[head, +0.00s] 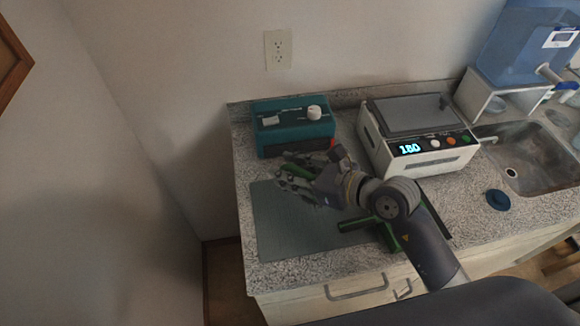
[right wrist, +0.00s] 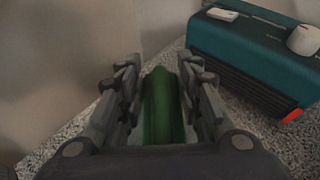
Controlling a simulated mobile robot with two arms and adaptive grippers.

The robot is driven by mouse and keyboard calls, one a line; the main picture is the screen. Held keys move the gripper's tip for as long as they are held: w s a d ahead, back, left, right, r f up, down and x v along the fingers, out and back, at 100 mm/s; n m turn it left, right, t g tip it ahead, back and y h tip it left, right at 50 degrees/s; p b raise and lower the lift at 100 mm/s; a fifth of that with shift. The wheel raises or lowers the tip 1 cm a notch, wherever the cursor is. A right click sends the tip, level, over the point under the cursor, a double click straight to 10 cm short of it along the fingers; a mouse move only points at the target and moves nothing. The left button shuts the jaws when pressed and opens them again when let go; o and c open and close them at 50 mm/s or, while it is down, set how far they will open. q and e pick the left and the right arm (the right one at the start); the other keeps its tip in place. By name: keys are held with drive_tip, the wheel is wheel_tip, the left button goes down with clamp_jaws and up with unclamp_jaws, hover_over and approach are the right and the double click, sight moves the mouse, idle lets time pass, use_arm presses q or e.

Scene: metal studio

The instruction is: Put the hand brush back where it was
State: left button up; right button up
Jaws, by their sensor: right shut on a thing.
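My right gripper (head: 290,177) is over the grey mat's back edge, in front of the teal device. It is shut on a green, rounded, elongated thing, which I take to be the hand brush (right wrist: 160,108). In the right wrist view it lies between the two fingers, pointing away from the wrist. In the head view only a small green part of it (head: 298,170) shows; fingers hide the rest, and I see no bristles. The grey mat (head: 275,235) lies at the counter's left front. My left gripper is not in view.
Another green item with a dark part (head: 355,224) lies under my right forearm, partly hidden. The teal device (head: 292,128) and a white scale-like device (head: 430,160) stand behind. A blue disc (head: 498,200) and a sink (head: 535,158) are right. The mat's left part is clear.

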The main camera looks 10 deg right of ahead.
sight(290, 171)
drive_tip(key=w+f, duration=0.1)
drive_tip(key=w+f+p, duration=0.1)
drive_tip(key=f, duration=0.1)
drive_tip(key=shift+w+d+f, duration=0.15)
drive_tip(key=shift+w+d, duration=0.05)
drive_tip(key=shift+w, duration=0.1)
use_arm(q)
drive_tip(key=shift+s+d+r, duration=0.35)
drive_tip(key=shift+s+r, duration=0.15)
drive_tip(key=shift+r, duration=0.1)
use_arm(e)
drive_tip(key=shift+f, duration=0.25)
drive_tip(key=shift+f, duration=0.2)
drive_tip(key=o, duration=1.2)
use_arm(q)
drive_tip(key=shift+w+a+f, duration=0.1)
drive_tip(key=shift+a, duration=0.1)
use_arm(e)
drive_tip(key=shift+o, duration=0.2)
